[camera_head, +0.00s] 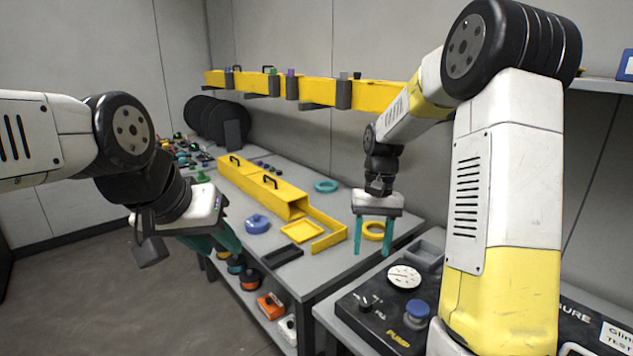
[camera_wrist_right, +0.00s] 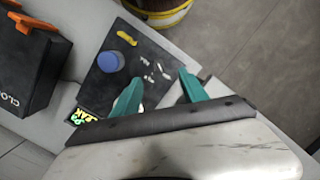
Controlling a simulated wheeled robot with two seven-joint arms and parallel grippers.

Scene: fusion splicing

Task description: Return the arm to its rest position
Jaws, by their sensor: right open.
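My right arm comes in from the right in the head view, and its gripper (camera_head: 372,236) hangs fingers-down above the bench. Its two teal fingers are apart with nothing between them. In the right wrist view the open fingers (camera_wrist_right: 160,90) show over a dark panel. My left gripper (camera_head: 222,238) is at the left, in front of the bench's front edge. Its teal fingers point down and to the right and partly overlap, so their gap is unclear. I see nothing held in it.
The grey bench (camera_head: 340,270) carries a yellow duct (camera_head: 262,187), a yellow tray (camera_head: 301,231), a yellow ring (camera_head: 376,231), a teal ring (camera_head: 326,186) and a blue round part (camera_head: 257,223). A black pump panel (camera_head: 375,300) is at front right. Open floor lies left.

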